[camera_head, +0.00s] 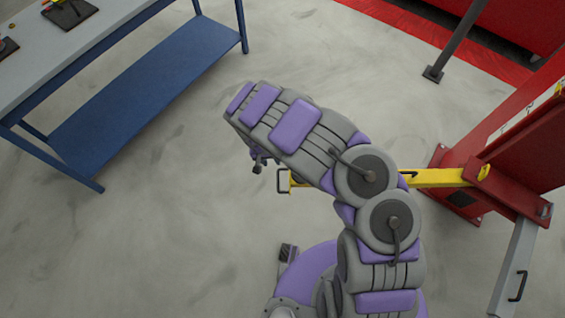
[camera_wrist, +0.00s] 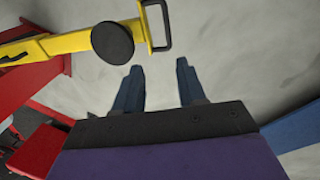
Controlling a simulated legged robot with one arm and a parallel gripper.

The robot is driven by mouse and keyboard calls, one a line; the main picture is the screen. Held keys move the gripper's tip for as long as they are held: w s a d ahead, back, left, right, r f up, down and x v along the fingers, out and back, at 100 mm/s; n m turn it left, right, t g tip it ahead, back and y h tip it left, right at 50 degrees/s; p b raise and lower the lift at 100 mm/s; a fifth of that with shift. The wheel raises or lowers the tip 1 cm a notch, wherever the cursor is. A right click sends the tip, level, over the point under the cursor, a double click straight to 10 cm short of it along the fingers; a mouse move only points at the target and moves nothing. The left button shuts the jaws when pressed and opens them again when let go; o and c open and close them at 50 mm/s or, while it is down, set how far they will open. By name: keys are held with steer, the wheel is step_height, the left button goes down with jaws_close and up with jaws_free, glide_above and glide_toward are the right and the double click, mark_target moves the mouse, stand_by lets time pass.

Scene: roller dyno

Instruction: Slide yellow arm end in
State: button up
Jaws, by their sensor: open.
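The yellow arm (camera_head: 436,178) reaches left from a red lift post, and my own arm hides part of its length. Its end has a dark handle (camera_head: 283,181) that shows just left of my arm. In the wrist view the yellow arm (camera_wrist: 70,43) comes in from the left, with a round dark pad (camera_wrist: 112,43) and the dark handle loop (camera_wrist: 157,25) at its end. My gripper (camera_wrist: 160,80) is open and empty, its two fingers apart and pointing toward the floor beyond the handle. The fingers are apart from the handle. In the head view the gripper is mostly hidden behind my arm.
A blue-framed workbench (camera_head: 130,97) stands at upper left. The red lift post (camera_head: 520,150) is at right, with a grey arm (camera_head: 515,270) below it. A dark post (camera_head: 455,40) stands on the floor at upper right. The floor at lower left is clear.

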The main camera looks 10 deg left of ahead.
steer(key=a+f, duration=0.2)
steer(key=b, duration=0.8)
glide_toward(278, 180)
steer(key=f, duration=0.2)
steer(key=d+f, duration=0.1)
steer(key=f, duration=0.5)
steer(key=shift+w+d, duration=0.3)
steer(key=shift+d, duration=0.1)
steer(key=shift+a, duration=0.15)
steer(key=shift+c, duration=0.9)
jaws_close()
